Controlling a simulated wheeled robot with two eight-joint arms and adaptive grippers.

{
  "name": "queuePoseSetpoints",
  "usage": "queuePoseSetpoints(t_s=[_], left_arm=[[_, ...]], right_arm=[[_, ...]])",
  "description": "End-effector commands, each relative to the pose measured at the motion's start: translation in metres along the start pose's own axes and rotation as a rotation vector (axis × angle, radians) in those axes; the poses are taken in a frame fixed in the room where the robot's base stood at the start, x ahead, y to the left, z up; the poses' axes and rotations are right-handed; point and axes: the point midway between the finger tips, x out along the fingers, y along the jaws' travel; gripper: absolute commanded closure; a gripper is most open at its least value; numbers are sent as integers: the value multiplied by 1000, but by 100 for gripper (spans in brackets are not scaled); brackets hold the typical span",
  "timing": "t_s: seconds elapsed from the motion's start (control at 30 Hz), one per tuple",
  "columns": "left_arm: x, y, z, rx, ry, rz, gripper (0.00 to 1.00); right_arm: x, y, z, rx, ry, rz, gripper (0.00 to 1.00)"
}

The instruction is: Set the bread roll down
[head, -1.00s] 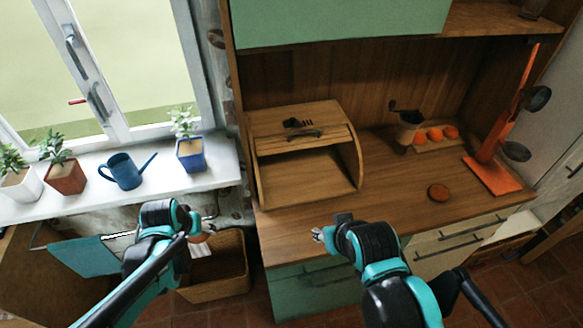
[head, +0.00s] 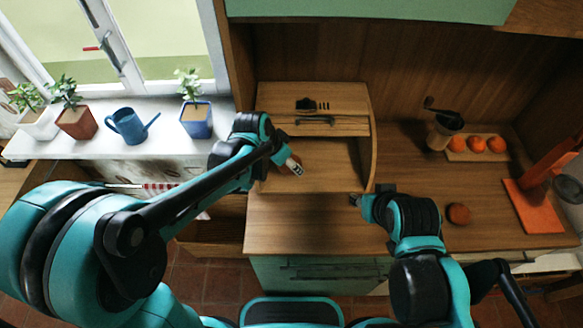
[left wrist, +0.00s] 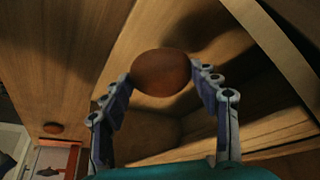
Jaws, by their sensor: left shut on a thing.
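A brown, rounded bread roll (left wrist: 161,73) sits between the two fingertips of my left gripper (left wrist: 165,78), which is shut on it. In the head view my left gripper (head: 292,167) is at the open front of the wooden bread box (head: 315,182), and the roll there is mostly hidden by it. The left wrist view shows wooden panels and a dark shadow behind the roll; I cannot tell whether it touches any surface. My right gripper (head: 360,200) is over the counter, right of the box; its fingers are too small to read.
Another brown roll (head: 459,213) lies on the counter (head: 310,228). Behind it are a grinder (head: 443,130) and a board with orange fruits (head: 478,146). An orange stand (head: 540,185) is at the right. Potted plants and a blue watering can (head: 128,126) line the windowsill.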

Motion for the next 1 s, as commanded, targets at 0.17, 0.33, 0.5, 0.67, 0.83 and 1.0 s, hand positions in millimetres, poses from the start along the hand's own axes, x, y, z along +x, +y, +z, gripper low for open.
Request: queuePoseSetpoints(t_s=[0.17, 0.33, 0.5, 0.67, 0.83, 1.0], left_arm=[[24, -18, -11, -1, 0, 0, 72], [33, -22, -12, -1, 0, 0, 72], [56, -22, -1, -1, 0, 0, 72], [65, -22, 3, -1, 0, 0, 72], [64, -22, 3, -1, 0, 0, 72], [67, -22, 4, -1, 0, 0, 31]], right_arm=[[9, 0, 6, 0, 0, 0, 60], [11, 0, 8, 0, 0, 0, 60], [22, 0, 15, 0, 0, 0, 60], [24, 0, 17, 0, 0, 0, 60], [23, 0, 17, 0, 0, 0, 60], [26, 0, 18, 0, 0, 0, 60]])
